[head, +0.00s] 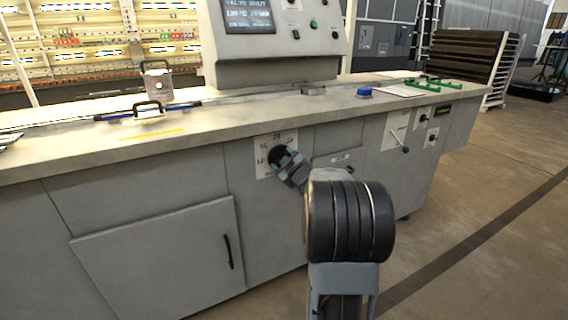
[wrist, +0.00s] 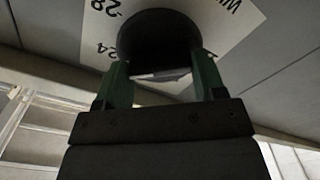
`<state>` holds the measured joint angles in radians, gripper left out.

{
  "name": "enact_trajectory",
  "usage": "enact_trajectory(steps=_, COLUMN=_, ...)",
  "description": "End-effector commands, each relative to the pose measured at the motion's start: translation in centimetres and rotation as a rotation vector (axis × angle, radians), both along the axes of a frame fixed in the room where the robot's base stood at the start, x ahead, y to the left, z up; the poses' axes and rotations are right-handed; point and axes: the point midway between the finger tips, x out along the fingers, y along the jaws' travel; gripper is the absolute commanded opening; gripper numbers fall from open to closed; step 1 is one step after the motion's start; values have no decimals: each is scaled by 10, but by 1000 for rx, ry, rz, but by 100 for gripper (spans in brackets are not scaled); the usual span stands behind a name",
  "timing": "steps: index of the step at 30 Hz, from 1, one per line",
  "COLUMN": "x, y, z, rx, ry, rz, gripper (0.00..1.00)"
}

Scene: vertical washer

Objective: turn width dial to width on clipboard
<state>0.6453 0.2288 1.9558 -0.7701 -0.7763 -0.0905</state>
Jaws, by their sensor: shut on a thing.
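The width dial (wrist: 158,40) is a dark round knob on a white scale plate (wrist: 222,18) on the machine front. In the wrist view parts of the scale show, with 28 and 24 upside down. In the head view the plate (head: 264,147) shows 16, 20 and 24, and the dial is mostly hidden behind my gripper. My gripper (head: 284,158) reaches the dial from the front. In the wrist view its two green fingers (wrist: 163,82) are shut on the dial's sides. The dial's pointer is hidden. A white sheet (head: 398,89), perhaps the clipboard, lies on the worktop; its writing is unreadable.
A control console (head: 275,40) with a screen stands on the machine's worktop (head: 215,118). Further right on the front are a lever plate (head: 396,130) and small dials (head: 432,137). A cabinet door (head: 160,260) with a black handle is lower left. Open floor (head: 480,230) lies at right.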

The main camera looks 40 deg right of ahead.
Motion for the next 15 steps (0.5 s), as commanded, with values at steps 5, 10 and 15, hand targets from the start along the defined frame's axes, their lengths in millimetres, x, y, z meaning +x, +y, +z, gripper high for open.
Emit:
enact_trajectory(steps=5, x=0, y=0, z=0, rx=-4, ry=1, rz=-1, gripper=40)
enact_trajectory(steps=10, x=0, y=0, z=0, rx=-3, ry=1, rz=-1, gripper=40)
enact_trajectory(steps=15, x=0, y=0, z=0, rx=-3, ry=1, rz=-1, gripper=77)
